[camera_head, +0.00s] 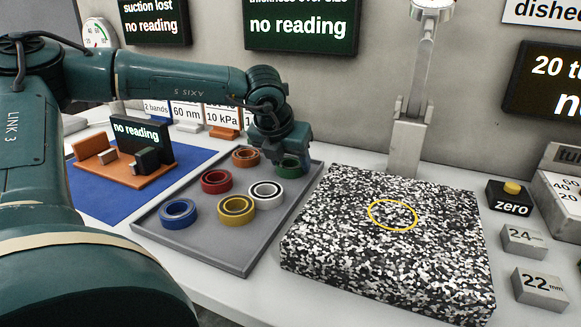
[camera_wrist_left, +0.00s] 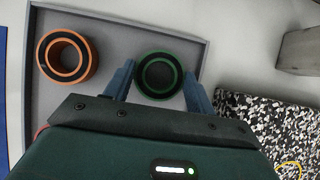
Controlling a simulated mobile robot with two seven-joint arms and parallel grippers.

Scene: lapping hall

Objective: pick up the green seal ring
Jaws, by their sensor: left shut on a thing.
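The green seal ring (camera_head: 290,168) is at the back right corner of the grey tray (camera_head: 197,250), partly hidden by my left gripper (camera_head: 279,155) in the head view. In the left wrist view the green ring (camera_wrist_left: 159,75) sits between the two blue fingers of my left gripper (camera_wrist_left: 159,88), which is shut on it. I cannot tell whether the ring is clear of the tray floor. My right gripper is in neither view.
Orange (camera_head: 245,157), red (camera_head: 216,182), white (camera_head: 266,194), yellow (camera_head: 236,209) and blue (camera_head: 179,213) rings lie in the tray. A speckled block (camera_head: 350,265) with a yellow circle stands right of the tray; a grey stand (camera_head: 406,145) rises behind it.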

